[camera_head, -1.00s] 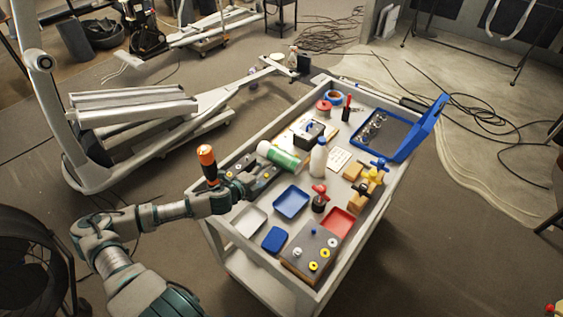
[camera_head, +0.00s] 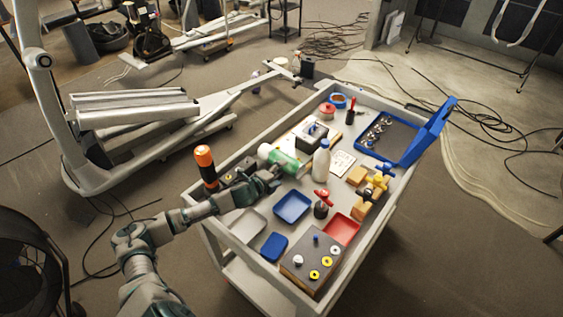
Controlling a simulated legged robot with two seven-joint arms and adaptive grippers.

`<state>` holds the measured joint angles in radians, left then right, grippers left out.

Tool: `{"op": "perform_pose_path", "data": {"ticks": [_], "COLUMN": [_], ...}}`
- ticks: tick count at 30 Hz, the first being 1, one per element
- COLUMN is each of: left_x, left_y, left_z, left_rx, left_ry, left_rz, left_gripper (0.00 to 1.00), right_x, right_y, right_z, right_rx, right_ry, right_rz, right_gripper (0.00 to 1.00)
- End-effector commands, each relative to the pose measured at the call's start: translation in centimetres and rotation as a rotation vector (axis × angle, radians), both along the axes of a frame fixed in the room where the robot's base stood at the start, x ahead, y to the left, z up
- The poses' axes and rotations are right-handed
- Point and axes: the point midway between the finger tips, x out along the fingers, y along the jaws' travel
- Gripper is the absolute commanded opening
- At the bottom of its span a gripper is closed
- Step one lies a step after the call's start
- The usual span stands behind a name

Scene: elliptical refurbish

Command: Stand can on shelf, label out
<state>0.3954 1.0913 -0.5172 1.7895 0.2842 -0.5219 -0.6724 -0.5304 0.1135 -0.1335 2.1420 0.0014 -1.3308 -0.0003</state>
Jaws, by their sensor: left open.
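A green can with a white end (camera_head: 278,157) lies tilted on its side on the cart's top shelf (camera_head: 257,148), left of the white bottle. My left gripper (camera_head: 273,177) is open, right beside the can's near side. I cannot tell whether the fingers touch the can. The gripper hides part of the shelf and perhaps the can's lower end. Any label on the can is too small to make out. My right gripper is not in view.
A white bottle (camera_head: 321,158) stands close right of the can. An orange-topped black cylinder (camera_head: 205,166) stands at the cart's left edge. A blue tray (camera_head: 292,207), a red tray (camera_head: 341,229) and an open blue case (camera_head: 404,140) crowd the cart.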

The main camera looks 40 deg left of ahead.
Motion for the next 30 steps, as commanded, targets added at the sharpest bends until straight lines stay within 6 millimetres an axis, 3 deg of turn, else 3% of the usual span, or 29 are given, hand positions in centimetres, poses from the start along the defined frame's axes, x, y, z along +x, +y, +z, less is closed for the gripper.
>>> {"op": "perform_pose_path", "data": {"ticks": [3,9,18,26,30], "left_x": [1.6,2.9,6.8,7.0,7.0], "left_y": [0.0,-0.3,-0.8,-0.7,-0.7], "left_z": [-0.7,-1.3,-3.0,-2.9,-3.0], "left_rx": [-0.003,-0.002,-0.001,0.000,0.000], "left_ry": [-0.001,-0.001,0.000,0.000,0.000], "left_rz": [0.002,0.001,0.000,0.000,0.000], "left_gripper": [0.80,0.80,0.80,0.80,0.48], "right_x": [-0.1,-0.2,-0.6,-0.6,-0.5], "right_y": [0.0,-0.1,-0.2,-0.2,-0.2], "right_z": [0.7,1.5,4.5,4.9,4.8], "right_rx": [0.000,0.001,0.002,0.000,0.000], "right_ry": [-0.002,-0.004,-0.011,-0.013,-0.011], "right_rz": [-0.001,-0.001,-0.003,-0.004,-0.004], "right_gripper": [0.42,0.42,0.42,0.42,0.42]}}
